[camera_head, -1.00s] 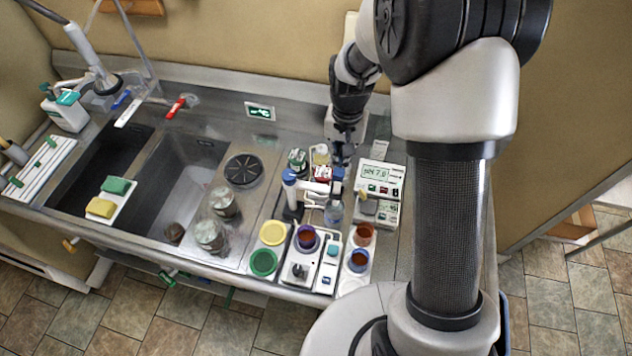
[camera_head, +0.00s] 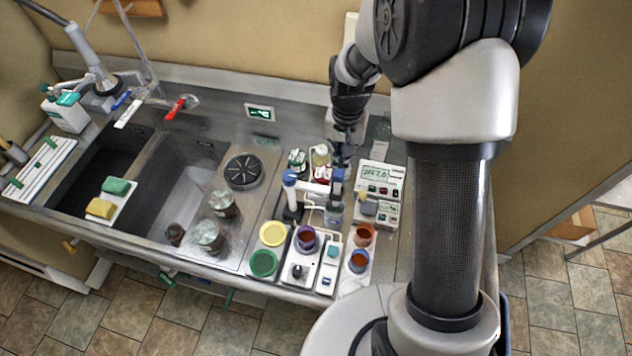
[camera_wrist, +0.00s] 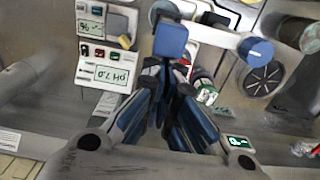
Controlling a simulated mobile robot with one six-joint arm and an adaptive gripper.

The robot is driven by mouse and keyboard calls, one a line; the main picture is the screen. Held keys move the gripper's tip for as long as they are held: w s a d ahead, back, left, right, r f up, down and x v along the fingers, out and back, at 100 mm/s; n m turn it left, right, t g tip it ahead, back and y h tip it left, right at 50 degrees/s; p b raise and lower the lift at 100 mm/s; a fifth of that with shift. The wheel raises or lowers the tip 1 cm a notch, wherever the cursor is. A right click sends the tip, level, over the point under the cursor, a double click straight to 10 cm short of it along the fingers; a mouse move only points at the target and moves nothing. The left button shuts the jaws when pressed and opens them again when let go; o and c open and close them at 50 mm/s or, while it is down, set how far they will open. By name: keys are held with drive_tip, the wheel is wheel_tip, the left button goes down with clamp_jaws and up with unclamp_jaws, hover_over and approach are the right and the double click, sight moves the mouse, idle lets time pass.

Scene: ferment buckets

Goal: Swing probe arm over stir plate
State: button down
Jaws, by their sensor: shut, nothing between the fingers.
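The probe arm (camera_head: 315,187) is a white bar reaching right from a blue-capped post (camera_head: 290,185). Its blue probe head (camera_head: 337,175) sits at the right end, above a clear vessel (camera_head: 333,213). The stir plate (camera_head: 296,272) is a white unit with a dark knob at the counter's front, bearing a purple-rimmed cup (camera_head: 306,238). My gripper (camera_head: 341,160) is shut and empty, just behind the probe head. In the wrist view my gripper (camera_wrist: 168,75) has its fingers together close to the blue probe head (camera_wrist: 171,38); I cannot tell whether they touch.
A pH meter (camera_head: 379,177) stands right of my gripper. Small bottles (camera_head: 298,160) stand to its left. Orange-brown cups (camera_head: 360,260) stand right of the stir plate, with yellow (camera_head: 272,233) and green (camera_head: 263,263) lids to its left. The back counter strip is fairly clear.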

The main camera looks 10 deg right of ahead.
sight(342, 170)
drive_tip(key=shift+s, duration=0.1)
drive_tip(key=shift+s+a, duration=0.2)
drive_tip(key=shift+s, duration=0.6)
drive_tip(key=shift+s+a, duration=0.15)
drive_tip(key=shift+s, duration=0.6)
drive_tip(key=shift+s+a+b, duration=0.25)
drive_tip(key=shift+s+a, duration=0.1)
drive_tip(key=shift+s, duration=0.4)
drive_tip(key=shift+s+a+b, duration=0.25)
drive_tip(key=shift+s+a, duration=0.1)
drive_tip(key=shift+s, duration=0.35)
drive_tip(key=shift+s+a, duration=1.05)
drive_tip(key=shift+s, duration=0.2)
